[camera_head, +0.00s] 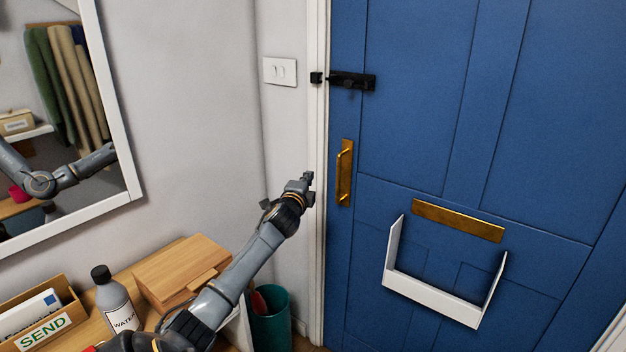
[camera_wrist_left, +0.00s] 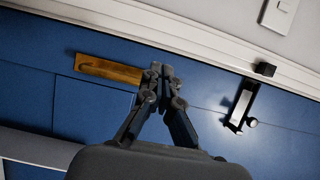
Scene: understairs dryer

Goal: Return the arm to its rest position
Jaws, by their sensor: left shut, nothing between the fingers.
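My left arm (camera_head: 241,264) reaches in from the lower left of the head view, over the wooden shelf. Its gripper (camera_head: 308,181) is raised in front of the white door frame, left of the brass pull handle (camera_head: 345,173). In the left wrist view the fingers (camera_wrist_left: 156,75) are shut together with nothing between them. The brass handle plate (camera_wrist_left: 108,69) shows there left of the fingertips, and the black door bolt (camera_wrist_left: 239,106) shows to the right. Whether the fingers touch anything is hard to tell, but they appear apart from the handle. My right gripper is in neither view.
A blue door (camera_head: 420,120) with a white letter basket (camera_head: 432,298) fills the right. A green bin (camera_head: 271,322) stands by the wall. A mirror (camera_head: 127,163) hangs left.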

